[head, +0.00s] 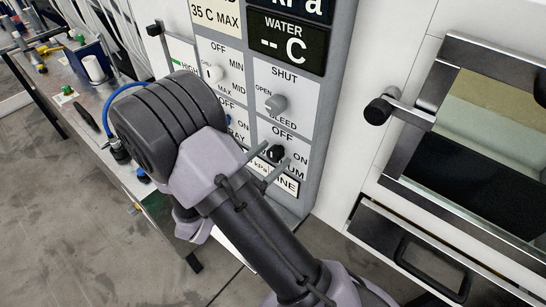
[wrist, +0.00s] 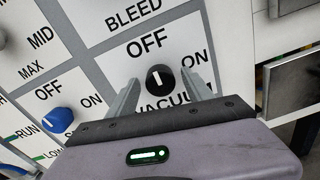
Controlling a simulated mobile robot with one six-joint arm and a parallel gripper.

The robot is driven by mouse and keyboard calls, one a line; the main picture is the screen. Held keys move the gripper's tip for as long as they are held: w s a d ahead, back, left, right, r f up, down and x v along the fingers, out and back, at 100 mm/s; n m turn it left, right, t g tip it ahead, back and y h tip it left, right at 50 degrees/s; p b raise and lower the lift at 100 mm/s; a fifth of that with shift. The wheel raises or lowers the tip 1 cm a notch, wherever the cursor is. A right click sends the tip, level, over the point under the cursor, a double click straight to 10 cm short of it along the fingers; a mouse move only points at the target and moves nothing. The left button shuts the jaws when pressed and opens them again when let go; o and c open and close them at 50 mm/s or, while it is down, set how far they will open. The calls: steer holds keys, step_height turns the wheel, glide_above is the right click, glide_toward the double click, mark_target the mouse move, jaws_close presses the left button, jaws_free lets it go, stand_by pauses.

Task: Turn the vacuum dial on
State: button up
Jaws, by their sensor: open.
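The vacuum dial is a black round knob (wrist: 160,78) on the white panel in the wrist view, with OFF above it, ON to its right and VACUUM below. Its white mark stands nearly upright, toward OFF. In the head view the dial (head: 275,153) shows near my fingertips, low on the panel. My gripper (wrist: 162,66) is open, one finger on each side of the dial. I cannot tell whether either finger touches it. The gripper partly covers the VACUUM label. In the head view, my gripper (head: 278,152) reaches the panel from below.
A blue spray dial (wrist: 58,120) sits left of the vacuum dial. A door handle (head: 378,111) juts out at the right. A bench (head: 120,150) stands left.

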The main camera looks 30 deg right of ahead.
steer(key=shift+w+d, duration=0.1)
steer(key=shift+d, duration=0.35)
jaws_close()
